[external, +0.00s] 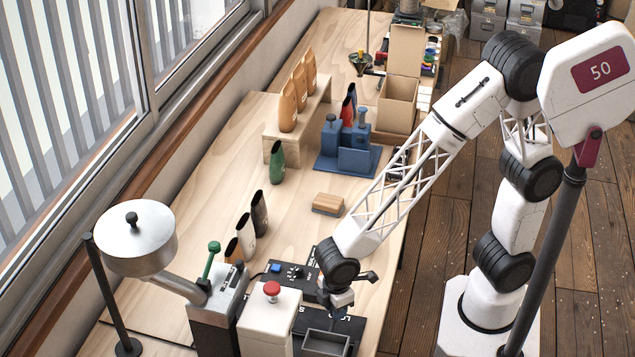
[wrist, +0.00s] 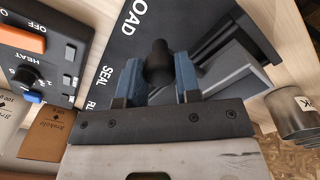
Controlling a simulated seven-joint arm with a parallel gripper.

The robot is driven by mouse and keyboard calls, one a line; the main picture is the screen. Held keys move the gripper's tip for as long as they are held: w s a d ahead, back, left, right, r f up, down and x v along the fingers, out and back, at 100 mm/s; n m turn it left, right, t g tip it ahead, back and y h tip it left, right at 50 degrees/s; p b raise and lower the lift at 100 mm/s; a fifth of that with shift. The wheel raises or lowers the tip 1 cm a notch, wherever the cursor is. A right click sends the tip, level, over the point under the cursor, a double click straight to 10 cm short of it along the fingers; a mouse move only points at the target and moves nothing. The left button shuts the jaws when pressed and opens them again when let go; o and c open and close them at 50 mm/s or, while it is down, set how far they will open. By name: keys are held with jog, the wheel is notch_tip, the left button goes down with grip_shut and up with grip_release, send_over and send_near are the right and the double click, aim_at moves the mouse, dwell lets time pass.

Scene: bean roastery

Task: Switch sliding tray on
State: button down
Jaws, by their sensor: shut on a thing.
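The sliding tray (external: 326,343) is a grey, shallow open frame on a black board at the front of the bench. Its grey structure also shows in the wrist view (wrist: 240,78), on the board marked LOAD and SEAL. My gripper (external: 338,302) is low over the board, just behind the tray in the external view. In the wrist view its blue fingers (wrist: 158,78) are shut on a black rounded knob (wrist: 157,58), one finger on each side. The knob's lower part and its join to the tray are hidden by my gripper.
A white machine with a red button (external: 271,288) stands close left of the tray. A metal can (wrist: 292,112) shows at the right of the wrist view.

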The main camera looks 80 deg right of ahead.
jog(key=w, duration=2.6)
jog(key=shift+r, duration=0.1)
jog(key=shift+w, duration=0.1)
jog(key=c, duration=1.1)
grip_release()
jog(key=shift+c, duration=0.2)
jog(key=o, duration=0.3)
jog(key=shift+o, duration=0.2)
notch_tip(320, 180, up, 8)
